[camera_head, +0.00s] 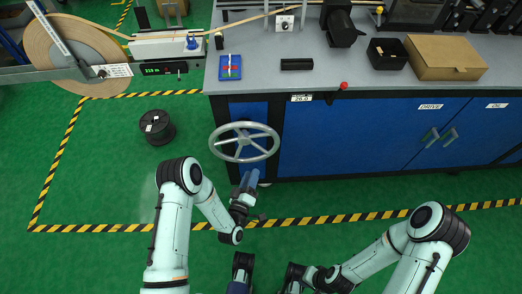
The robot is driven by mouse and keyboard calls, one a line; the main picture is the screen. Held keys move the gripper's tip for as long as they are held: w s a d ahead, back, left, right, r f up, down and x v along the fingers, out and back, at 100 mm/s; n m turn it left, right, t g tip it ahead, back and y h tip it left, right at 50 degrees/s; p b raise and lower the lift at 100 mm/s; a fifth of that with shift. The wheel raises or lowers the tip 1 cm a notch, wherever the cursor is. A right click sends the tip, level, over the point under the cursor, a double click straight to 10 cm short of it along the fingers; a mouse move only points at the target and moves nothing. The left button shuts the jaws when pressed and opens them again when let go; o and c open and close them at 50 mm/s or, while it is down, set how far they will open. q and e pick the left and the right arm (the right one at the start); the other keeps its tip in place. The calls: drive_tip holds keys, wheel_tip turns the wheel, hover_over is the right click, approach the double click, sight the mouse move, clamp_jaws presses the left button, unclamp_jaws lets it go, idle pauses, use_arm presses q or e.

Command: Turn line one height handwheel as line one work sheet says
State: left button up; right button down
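The grey spoked handwheel (244,142) stands at the front left of the blue cabinet. My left gripper (248,181) is just below the wheel's near rim, beside the cabinet's base. I cannot tell whether it touches the rim or how far its fingers are apart. My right gripper (293,275) is low at the bottom edge, away from the wheel; its fingers are not clear. A small white label (301,98) on the bench edge seems to read 26.0. A green-lit display (160,69) sits under the tape arm at upper left; its digits are too small to read surely.
A large tan tape reel (62,52) is at upper left. A black spool (157,126) stands on the green floor. The bench holds a cardboard box (446,57), a black bin (386,53) and a blue tray (230,67). A red-knobbed lever (343,86) juts from the bench edge.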

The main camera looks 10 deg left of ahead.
sight(261, 150)
use_arm(q)
drive_tip(key=w, duration=0.8)
drive_tip(key=w+d+b, duration=0.1)
drive_tip(key=w, duration=0.3)
drive_tip(key=shift+w, duration=0.4)
clamp_jaws()
